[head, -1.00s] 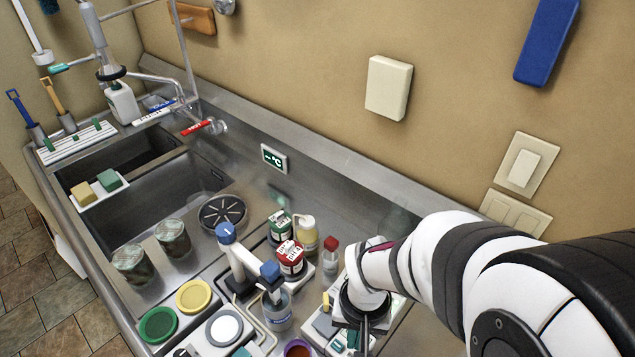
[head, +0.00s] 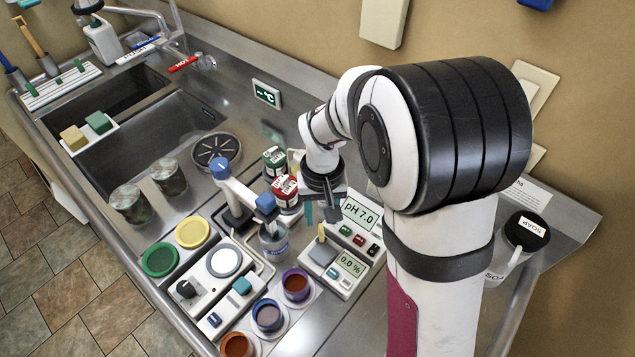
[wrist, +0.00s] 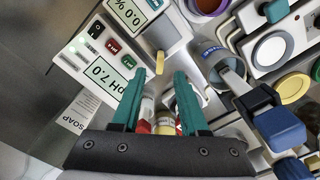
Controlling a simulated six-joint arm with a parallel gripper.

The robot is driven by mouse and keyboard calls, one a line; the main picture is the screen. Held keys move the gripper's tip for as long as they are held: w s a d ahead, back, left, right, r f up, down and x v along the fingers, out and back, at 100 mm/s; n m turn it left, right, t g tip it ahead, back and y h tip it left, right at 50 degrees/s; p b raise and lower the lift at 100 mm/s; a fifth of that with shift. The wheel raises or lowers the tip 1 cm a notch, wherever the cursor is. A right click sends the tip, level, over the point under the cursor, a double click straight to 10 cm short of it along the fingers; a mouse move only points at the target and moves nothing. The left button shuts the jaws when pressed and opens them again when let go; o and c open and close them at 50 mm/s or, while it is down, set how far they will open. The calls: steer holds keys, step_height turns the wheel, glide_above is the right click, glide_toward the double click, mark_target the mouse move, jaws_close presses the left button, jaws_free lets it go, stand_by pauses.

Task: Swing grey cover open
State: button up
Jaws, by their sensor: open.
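The grey cover (head: 322,252) lies flat and closed on the small white meter (head: 347,284) whose screen reads 0.0 %. A yellow tab (head: 321,233) stands up at its far edge. In the wrist view the yellow tab (wrist: 160,62) shows just beyond my fingertips, with the grey cover (wrist: 166,33) behind it. My gripper (head: 320,212) points down behind the tab. Its teal fingers (wrist: 160,76) are apart, with the tab lined up between their tips. I see no contact; the exact gap is unclear.
The pH 7.0 meter (head: 359,214) stands close on the right. Open coloured cups (head: 296,285) sit in front.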

mark_target(322, 229)
step_height(322, 229, down, 6)
steer(key=shift+r, duration=0.2)
jaws_close()
stand_by(1.4)
